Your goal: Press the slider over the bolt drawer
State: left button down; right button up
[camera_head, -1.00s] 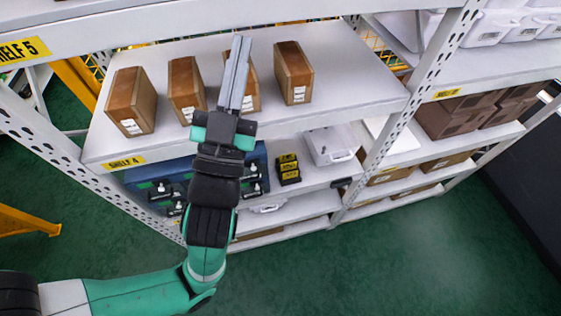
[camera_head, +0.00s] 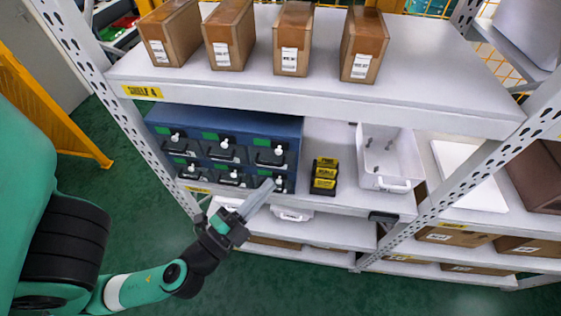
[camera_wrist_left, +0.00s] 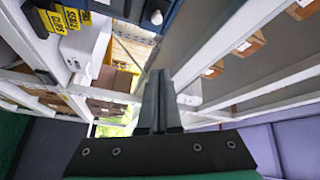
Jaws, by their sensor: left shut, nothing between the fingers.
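A blue drawer cabinet (camera_head: 285,126) stands on the shelf below the boxes. Its two rows of dark drawers have black handles, green tags and white knobs, such as the upper right knob (camera_head: 278,150). I cannot read which drawer is for bolts. My left gripper (camera_head: 270,187) is shut and empty, its long grey fingers pointing up and right at the cabinet's lower right drawer, partly covering that area. I cannot tell whether they touch it. In the left wrist view, the shut fingers (camera_wrist_left: 160,76) point away, with one white knob (camera_wrist_left: 156,16) at the top edge. My right gripper is not in view.
Yellow-and-black boxes (camera_head: 325,175) and a white bin (camera_head: 398,183) stand right of the cabinet. Brown cartons (camera_head: 229,40) line the shelf (camera_head: 300,97) above. A perforated upright (camera_head: 125,115) is on the left. Open green floor lies in front.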

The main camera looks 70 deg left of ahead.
aim_at(279, 149)
pick_arm(q)
jog(key=r+x, duration=0.1)
jog(key=x, duration=0.8)
jog(key=s+a+f+p, duration=0.1)
jog(key=s+a+f, duration=0.1)
jog(key=a, duration=0.1)
jog(key=shift+f+p, duration=0.25)
jog(key=shift+p, duration=0.1)
